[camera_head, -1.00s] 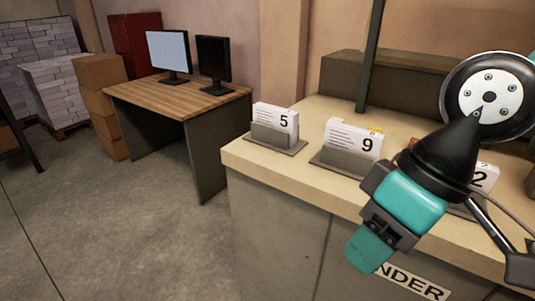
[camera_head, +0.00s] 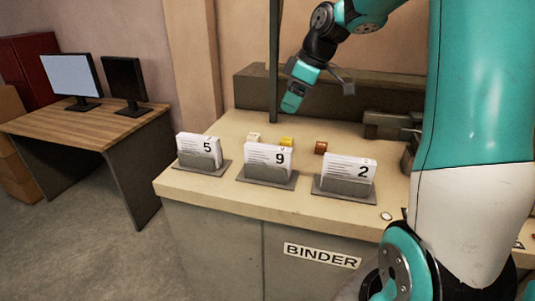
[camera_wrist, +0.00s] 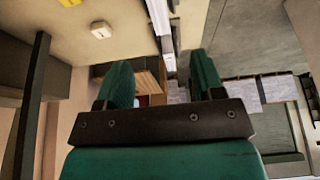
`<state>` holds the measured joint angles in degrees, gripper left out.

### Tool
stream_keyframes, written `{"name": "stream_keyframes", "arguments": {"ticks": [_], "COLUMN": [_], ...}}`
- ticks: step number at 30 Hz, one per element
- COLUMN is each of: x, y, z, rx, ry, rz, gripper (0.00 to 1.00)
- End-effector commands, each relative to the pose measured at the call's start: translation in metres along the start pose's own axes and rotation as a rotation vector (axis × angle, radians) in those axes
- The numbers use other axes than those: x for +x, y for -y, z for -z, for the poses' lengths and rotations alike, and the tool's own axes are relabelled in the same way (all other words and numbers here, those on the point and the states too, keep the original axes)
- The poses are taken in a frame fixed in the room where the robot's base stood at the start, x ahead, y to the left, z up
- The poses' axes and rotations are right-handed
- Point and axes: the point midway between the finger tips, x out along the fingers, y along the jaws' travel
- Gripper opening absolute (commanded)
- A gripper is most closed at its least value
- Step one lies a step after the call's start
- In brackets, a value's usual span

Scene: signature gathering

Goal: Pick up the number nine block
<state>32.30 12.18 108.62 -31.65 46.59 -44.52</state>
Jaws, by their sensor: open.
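A yellow block (camera_head: 286,142) sits on the counter behind the card holder marked 9 (camera_head: 268,163), partly hidden by it; no number is clearly readable on the block. A white block (camera_head: 254,138) is to its left and a brown-orange block (camera_head: 320,147) to its right. My gripper (camera_head: 291,102) hangs above and behind the yellow block, apart from it. In the wrist view my gripper (camera_wrist: 162,82) has its two fingers spread with nothing between them. The white block (camera_wrist: 101,30) and a cut-off yellow block (camera_wrist: 70,3) show at upper left there.
Card holders marked 5 (camera_head: 203,153) and 2 (camera_head: 345,178) flank the 9 holder along the front of the counter (camera_head: 225,195). A dark post (camera_head: 274,70) rises near my gripper. A raised dark ledge (camera_head: 250,90) runs behind. A desk (camera_head: 85,122) with monitors is at left.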

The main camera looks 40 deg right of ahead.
Motion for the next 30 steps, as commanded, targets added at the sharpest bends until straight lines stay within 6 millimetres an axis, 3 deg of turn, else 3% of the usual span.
{"name": "stream_keyframes", "arguments": {"ticks": [12, 16, 23, 30], "x": [0.089, 0.107, 0.122, 0.156], "y": [0.002, 0.001, 0.0, -0.003], "z": [0.001, 0.0, 0.0, -0.001], "rx": [-0.002, -0.001, -0.002, -0.002], "ry": [0.004, 0.003, 0.002, 0.003], "rz": [0.008, 0.005, 0.004, 0.005], "gripper": [0.62, 0.62, 0.62, 0.62]}}
